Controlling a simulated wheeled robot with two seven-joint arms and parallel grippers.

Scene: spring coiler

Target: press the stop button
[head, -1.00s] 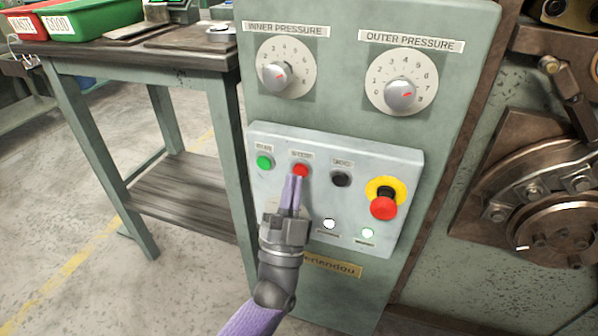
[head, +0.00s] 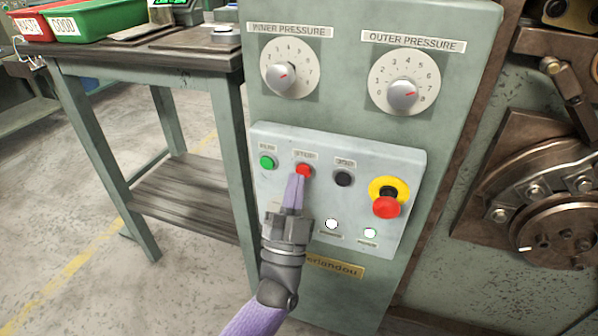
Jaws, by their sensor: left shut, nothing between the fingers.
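The stop button (head: 304,170) is a small red button under a label on the grey control panel (head: 268,212), between the green run button (head: 267,162) and a black button (head: 343,179). My left gripper (head: 296,178) comes up from below with its purple fingers shut and empty. Its fingertips are at the lower edge of the stop button and cover part of it. I cannot tell whether they touch it or whether the button is pushed in. My right gripper is not in view.
A red emergency-stop knob (head: 386,207) on a yellow ring sits at the panel's right. Two lit white lamps are below. The inner pressure dial (head: 290,68) and outer pressure dial (head: 404,85) are above. A workbench (head: 150,62) with bins stands left; machine parts (head: 560,232) are right.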

